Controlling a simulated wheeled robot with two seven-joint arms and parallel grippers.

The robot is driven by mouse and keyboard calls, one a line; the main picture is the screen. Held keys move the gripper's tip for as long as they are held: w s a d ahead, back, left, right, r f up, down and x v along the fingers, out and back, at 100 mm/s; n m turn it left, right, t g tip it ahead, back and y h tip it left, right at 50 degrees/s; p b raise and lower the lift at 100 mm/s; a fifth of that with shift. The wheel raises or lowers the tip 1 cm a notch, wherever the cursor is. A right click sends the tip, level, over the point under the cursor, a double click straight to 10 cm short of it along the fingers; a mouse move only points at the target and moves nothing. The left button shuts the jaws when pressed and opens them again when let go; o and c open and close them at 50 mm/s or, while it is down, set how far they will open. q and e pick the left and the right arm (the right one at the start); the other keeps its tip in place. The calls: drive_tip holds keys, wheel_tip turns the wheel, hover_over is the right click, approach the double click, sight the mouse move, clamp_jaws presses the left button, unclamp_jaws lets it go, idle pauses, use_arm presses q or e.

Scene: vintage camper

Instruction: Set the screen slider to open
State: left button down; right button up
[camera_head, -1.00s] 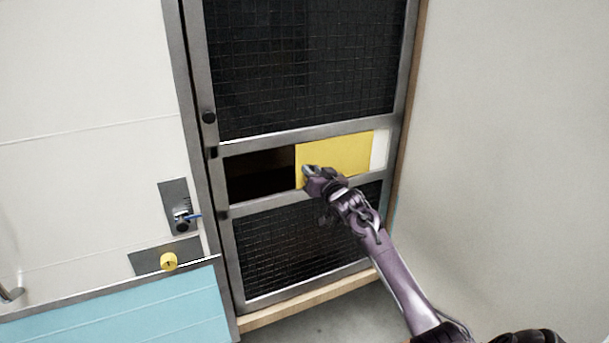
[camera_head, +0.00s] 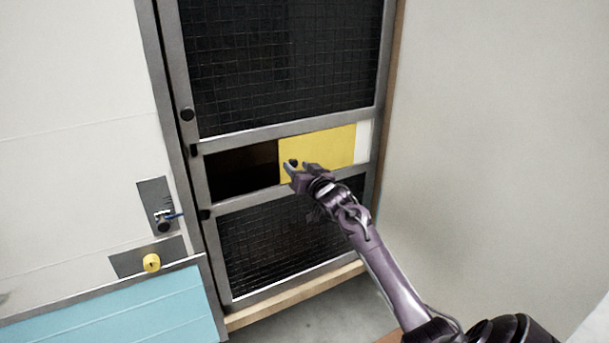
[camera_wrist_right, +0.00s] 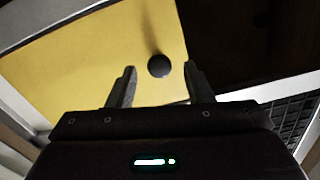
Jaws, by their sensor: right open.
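The screen slider is a yellow panel (camera_head: 322,146) in the middle rail of the screen door. It covers the right part of the slot, with a dark opening (camera_head: 240,170) to its left and a narrow white strip at its right. Its round black knob (camera_head: 293,162) is near the panel's left edge. My right gripper (camera_head: 297,169) is open just in front of and slightly below the knob. In the right wrist view, the knob (camera_wrist_right: 159,66) shows between the fingertips of my right gripper (camera_wrist_right: 159,73), with gaps on both sides, on the yellow panel (camera_wrist_right: 90,60). My left gripper is out of view.
Dark mesh panels (camera_head: 280,60) fill the door above and below the slot, within a grey metal frame. A plain wall (camera_head: 490,140) stands at the right. At left are a door latch (camera_head: 163,220), a yellow knob (camera_head: 151,263) and a light blue panel (camera_head: 120,310).

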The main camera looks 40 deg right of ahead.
drive_tip(key=b+v, duration=0.1)
drive_tip(key=v, duration=0.5)
drive_tip(key=shift+s, duration=0.3)
